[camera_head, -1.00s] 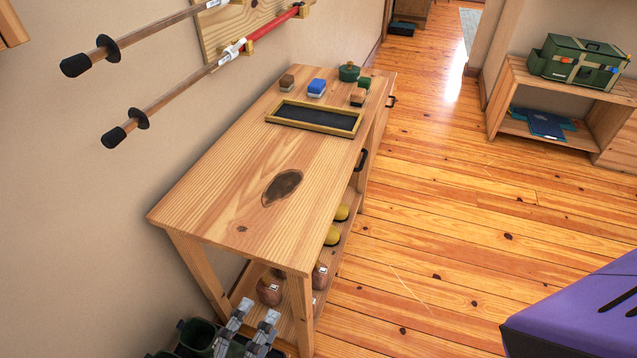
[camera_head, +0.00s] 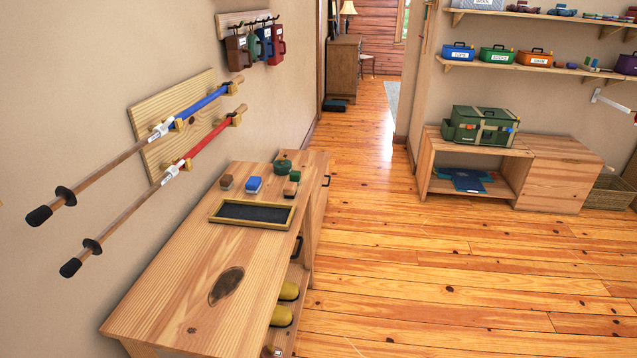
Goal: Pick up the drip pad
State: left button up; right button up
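A flat dark pad in a light wooden frame (camera_head: 252,213) lies on the far part of the wooden bench top (camera_head: 190,265). It may be the drip pad, but I cannot tell for sure. Blue flat items (camera_head: 467,181) lie on the open shelf of a low cabinet at the right; their kind is unclear. Neither of my grippers is in view.
A green box (camera_head: 480,126) sits on the low cabinet (camera_head: 558,178). The floor (camera_head: 430,285) is clear.

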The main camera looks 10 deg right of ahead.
aim_at(253, 184)
jog(key=i+l+z, duration=0.2)
jog(key=z, duration=0.15)
jog(key=i+l+z, duration=0.1)
jog(key=i+z, duration=0.45)
jog(key=z, duration=0.15)
jog(key=i+l, duration=0.1)
jog(key=i, duration=3.25)
jog(key=i+u, duration=0.2)
jog(key=u, duration=0.25)
jog(key=i+l+u, duration=0.1)
jog(key=u, duration=0.35)
jog(key=i+l+u, duration=0.2)
jog(key=u, duration=2.05)
